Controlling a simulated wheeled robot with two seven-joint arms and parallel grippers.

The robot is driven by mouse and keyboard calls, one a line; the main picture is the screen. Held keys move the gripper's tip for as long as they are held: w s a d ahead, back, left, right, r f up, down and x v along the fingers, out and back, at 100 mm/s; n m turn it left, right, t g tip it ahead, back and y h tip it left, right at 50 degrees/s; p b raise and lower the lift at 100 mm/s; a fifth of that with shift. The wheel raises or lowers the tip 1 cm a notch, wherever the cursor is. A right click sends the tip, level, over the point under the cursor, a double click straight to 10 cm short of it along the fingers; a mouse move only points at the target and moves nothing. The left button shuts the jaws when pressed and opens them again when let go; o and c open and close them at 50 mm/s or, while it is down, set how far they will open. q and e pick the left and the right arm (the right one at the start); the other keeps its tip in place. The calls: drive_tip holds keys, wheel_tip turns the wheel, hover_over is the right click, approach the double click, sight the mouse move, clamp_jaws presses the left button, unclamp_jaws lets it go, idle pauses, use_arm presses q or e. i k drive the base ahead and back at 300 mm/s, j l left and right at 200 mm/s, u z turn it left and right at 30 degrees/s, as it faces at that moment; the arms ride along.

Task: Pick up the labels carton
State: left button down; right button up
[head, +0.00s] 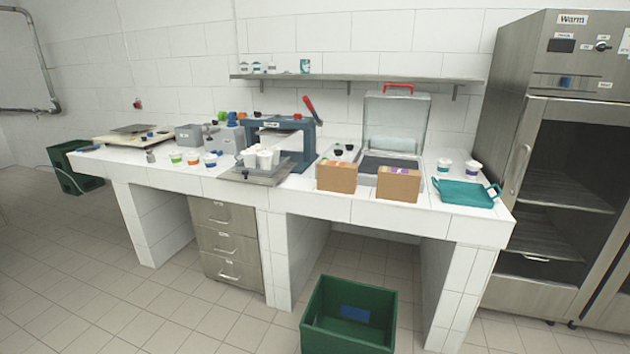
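Two brown cardboard cartons stand side by side near the front edge of the white tiled counter (330,206). The left carton (337,178) has an orange mark on its top. The right carton (397,186) has a purple mark on its top. I cannot read any writing on them, so I cannot tell which is the labels carton. Neither of my grippers shows in the head view.
A teal tray (465,193) lies right. A green crate (348,315) sits on the floor.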

sight(333, 176)
drive_tip(key=i+j+u, duration=0.2)
drive_tip(key=j+u, duration=0.2)
drive_tip(key=i+j+u, duration=0.6)
drive_tip(key=u, duration=0.2)
drive_tip(key=i+j+u, duration=0.35)
drive_tip(key=i+j+z, duration=0.1)
drive_tip(key=i+z, duration=0.25)
drive_tip(key=i, duration=0.15)
drive_tip(key=i+j+z, duration=0.2)
drive_tip(key=i+z, duration=0.15)
drive_tip(key=i, duration=0.15)
